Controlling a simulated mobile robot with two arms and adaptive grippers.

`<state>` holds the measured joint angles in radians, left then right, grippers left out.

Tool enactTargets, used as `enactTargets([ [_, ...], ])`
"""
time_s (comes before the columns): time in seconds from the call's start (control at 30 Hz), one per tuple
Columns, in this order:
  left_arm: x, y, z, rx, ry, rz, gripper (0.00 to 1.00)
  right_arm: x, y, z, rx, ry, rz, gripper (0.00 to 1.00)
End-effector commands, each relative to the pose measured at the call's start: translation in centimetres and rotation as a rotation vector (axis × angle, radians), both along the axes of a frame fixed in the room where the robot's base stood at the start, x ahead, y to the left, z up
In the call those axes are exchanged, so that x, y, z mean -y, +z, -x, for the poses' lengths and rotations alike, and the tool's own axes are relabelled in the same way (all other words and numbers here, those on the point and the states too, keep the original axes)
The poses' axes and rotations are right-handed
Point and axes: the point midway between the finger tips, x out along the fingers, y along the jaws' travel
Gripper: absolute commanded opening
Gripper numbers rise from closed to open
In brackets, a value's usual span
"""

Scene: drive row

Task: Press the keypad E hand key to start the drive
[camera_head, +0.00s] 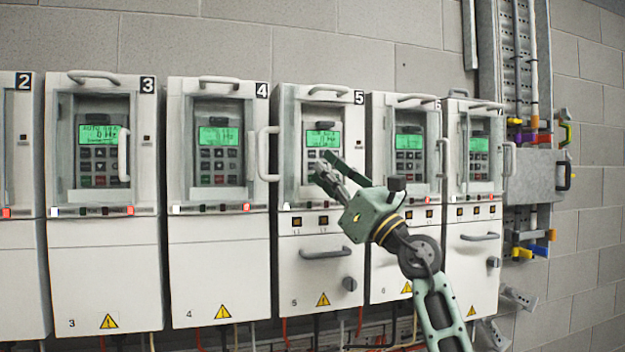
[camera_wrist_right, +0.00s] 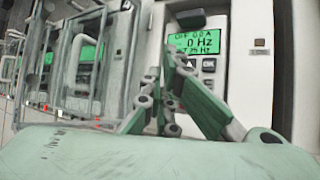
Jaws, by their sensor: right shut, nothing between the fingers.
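Drive 5 (camera_head: 290,130) has a keypad with a green lit display (camera_head: 322,138), and my right gripper is in front of it. The gripper (camera_head: 324,166) is shut and empty, its fingertips over the keys below the display. In the right wrist view the display (camera_wrist_right: 193,41) shows 0 Hz, and an OK key (camera_wrist_right: 209,65) shows right of the fingers (camera_wrist_right: 172,75). The fingers hide the other keys, so I cannot make out the hand key. Whether the fingertips touch a key I cannot tell. My left gripper is not in view.
Drive 4 (camera_head: 180,140) stands to the left and drive 6 (camera_head: 378,130) to the right, both with lit displays. A grey handle (camera_head: 268,153) sticks out at drive 5's left edge. Another handle (camera_head: 326,253) sits below its keypad. Cable ducts (camera_head: 490,60) run up the wall at right.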

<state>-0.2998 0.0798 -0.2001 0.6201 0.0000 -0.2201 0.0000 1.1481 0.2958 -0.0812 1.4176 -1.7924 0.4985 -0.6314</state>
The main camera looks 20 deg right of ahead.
Motion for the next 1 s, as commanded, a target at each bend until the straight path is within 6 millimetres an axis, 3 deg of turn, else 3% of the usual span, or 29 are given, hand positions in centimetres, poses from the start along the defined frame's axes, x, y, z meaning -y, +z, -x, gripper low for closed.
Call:
enactTargets([
  [1.0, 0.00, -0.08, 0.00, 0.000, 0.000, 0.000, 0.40, -0.02, 0.05, -0.82, 0.000, 0.000, 0.000, 0.00],
])
